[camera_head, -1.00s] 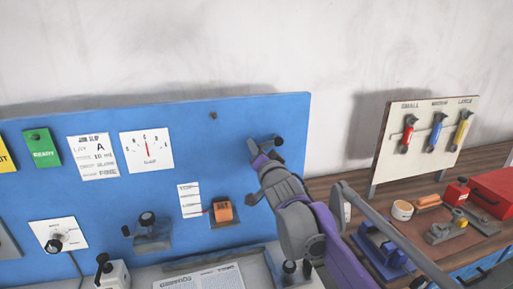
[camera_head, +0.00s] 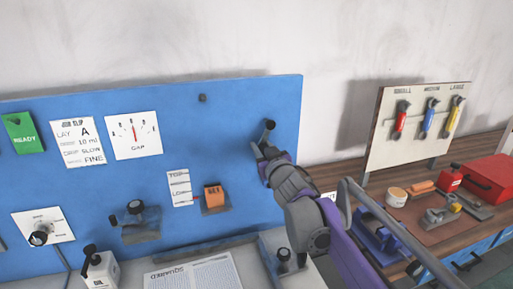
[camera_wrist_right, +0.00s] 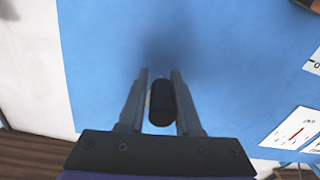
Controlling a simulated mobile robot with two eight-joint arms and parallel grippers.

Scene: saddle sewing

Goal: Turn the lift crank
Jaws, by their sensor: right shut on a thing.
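The crank's black handle (camera_head: 268,128) stands out from the upper right of the blue panel (camera_head: 235,115). My right gripper (camera_head: 260,150) is at this handle, and its wrist hides most of the crank. In the right wrist view the dark rounded handle (camera_wrist_right: 162,103) lies between the two fingers of my right gripper (camera_wrist_right: 158,100), which is shut on it. The crank's arm and pivot cannot be made out. My left gripper is not in view.
The panel holds a gap gauge (camera_head: 133,137), a job slip (camera_head: 79,144), an orange block (camera_head: 213,197) and a black knob (camera_head: 135,207). At right, a wooden bench carries a tool board (camera_head: 418,125) and a red box (camera_head: 490,177). The panel above the gauge is clear.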

